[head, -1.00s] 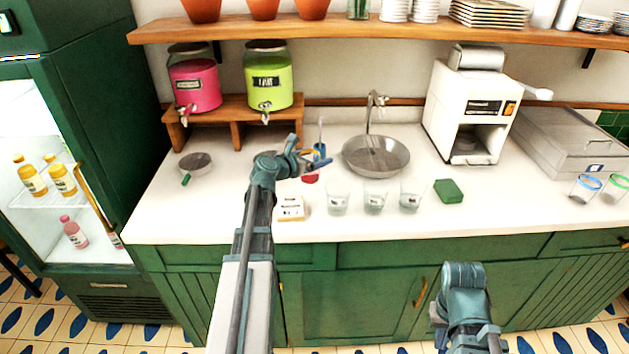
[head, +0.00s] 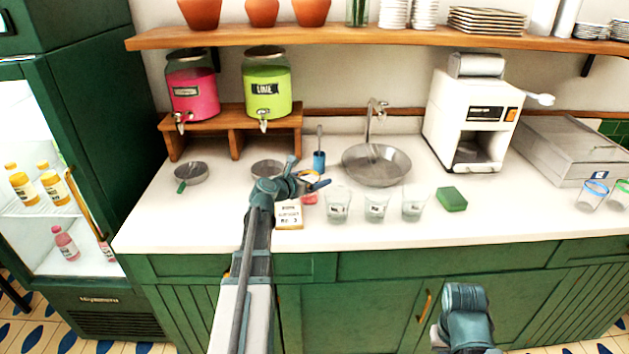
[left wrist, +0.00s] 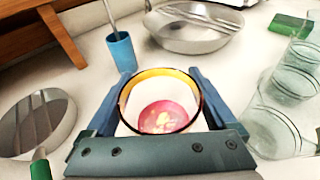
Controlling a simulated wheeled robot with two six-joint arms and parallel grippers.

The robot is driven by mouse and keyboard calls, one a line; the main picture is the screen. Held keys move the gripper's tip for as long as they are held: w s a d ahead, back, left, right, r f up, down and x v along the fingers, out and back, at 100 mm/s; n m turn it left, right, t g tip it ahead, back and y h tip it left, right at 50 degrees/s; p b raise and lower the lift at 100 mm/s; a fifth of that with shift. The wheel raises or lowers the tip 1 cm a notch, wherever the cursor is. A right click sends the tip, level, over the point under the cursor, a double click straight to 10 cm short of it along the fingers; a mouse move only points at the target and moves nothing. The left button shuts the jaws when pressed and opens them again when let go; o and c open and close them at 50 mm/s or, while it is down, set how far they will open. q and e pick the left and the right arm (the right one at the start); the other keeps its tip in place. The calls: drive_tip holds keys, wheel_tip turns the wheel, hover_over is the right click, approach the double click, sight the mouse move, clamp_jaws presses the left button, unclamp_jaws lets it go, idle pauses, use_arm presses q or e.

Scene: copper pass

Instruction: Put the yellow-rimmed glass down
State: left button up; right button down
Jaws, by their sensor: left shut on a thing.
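The yellow-rimmed glass (left wrist: 160,105) is between the fingers of my left gripper (left wrist: 155,100) in the left wrist view. It looks upright and has pink contents low inside. In the head view my left gripper (head: 312,183) is over the counter, with the yellow rim (head: 311,175) between its fingers and the pink contents (head: 309,198) below. I cannot tell whether the glass base touches the counter. Of my right arm only a link shows at the bottom of the head view; its gripper is out of sight.
Several clear glasses (head: 376,206) stand just right of the held glass. A labelled card (head: 289,215) lies in front of it. A blue cup with a brush (head: 319,160), a metal pan (head: 267,168) and the sink (head: 376,172) are behind. A green sponge (head: 452,199) lies further right.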

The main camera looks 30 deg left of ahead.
use_arm(q)
drive_tip(key=shift+f, duration=0.15)
drive_tip(key=o, duration=1.4)
drive_tip(key=shift+r, duration=0.25)
drive_tip(key=p+v, duration=0.3)
drive_tip(key=v, duration=0.9)
drive_tip(key=shift+f+p, duration=0.1)
drive_tip(key=shift+p, duration=0.2)
drive_tip(key=shift+s, duration=0.1)
